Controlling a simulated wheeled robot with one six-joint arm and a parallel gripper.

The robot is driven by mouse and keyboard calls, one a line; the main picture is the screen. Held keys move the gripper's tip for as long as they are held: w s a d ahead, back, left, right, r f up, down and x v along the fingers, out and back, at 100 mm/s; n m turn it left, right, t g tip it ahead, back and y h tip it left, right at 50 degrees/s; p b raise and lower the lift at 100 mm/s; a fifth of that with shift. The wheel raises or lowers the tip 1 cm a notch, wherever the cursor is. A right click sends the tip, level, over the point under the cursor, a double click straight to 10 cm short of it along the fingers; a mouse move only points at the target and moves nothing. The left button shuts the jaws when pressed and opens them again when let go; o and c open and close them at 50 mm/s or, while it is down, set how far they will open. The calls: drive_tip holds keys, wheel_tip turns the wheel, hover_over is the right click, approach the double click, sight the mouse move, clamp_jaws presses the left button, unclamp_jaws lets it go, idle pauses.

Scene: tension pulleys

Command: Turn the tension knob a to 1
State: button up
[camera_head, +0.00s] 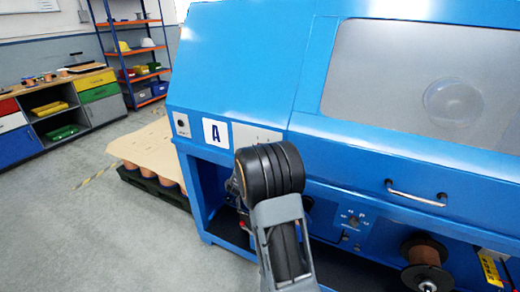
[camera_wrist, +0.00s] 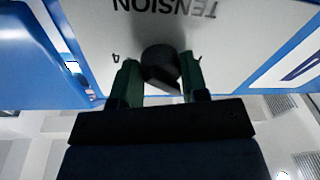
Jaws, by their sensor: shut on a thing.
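In the wrist view, my gripper (camera_wrist: 161,74) has its two green fingers on either side of a black round tension knob (camera_wrist: 160,60) and is shut on it. The knob sits on a grey plate (camera_wrist: 100,30) with the word TENSION, which reads upside down in this view. A 4 shows to the left of the knob. Other marks around it are hidden by the fingers, so I cannot tell its setting. In the head view, my arm hides the knob.
A second small dial panel (camera_head: 353,221) is right of my arm, with a copper spool (camera_head: 424,262) farther right. A handle (camera_head: 415,194) sticks out of the machine's cover. A pallet (camera_head: 150,180) stands at the left. Open floor (camera_head: 90,235) lies in front of it.

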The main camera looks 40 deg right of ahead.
drive_tip(key=n+p, duration=0.1)
drive_tip(key=n, duration=0.1)
drive_tip(key=n+p, duration=0.2)
drive_tip(key=n, duration=0.1)
drive_tip(key=shift+r+n+y, duration=0.25)
drive_tip(key=shift+n+y, duration=0.05)
drive_tip(key=shift+y, duration=0.1)
drive_tip(key=shift+n+p, duration=1)
drive_tip(key=shift+n, duration=0.1)
drive_tip(key=shift+f, duration=0.1)
drive_tip(key=o, duration=0.9)
drive_tip(key=shift+s, duration=0.1)
drive_tip(key=v, duration=1.3)
drive_tip(key=shift+s+a+b, duration=0.2)
drive_tip(key=shift+a+b, duration=0.1)
drive_tip(key=shift+b, duration=0.05)
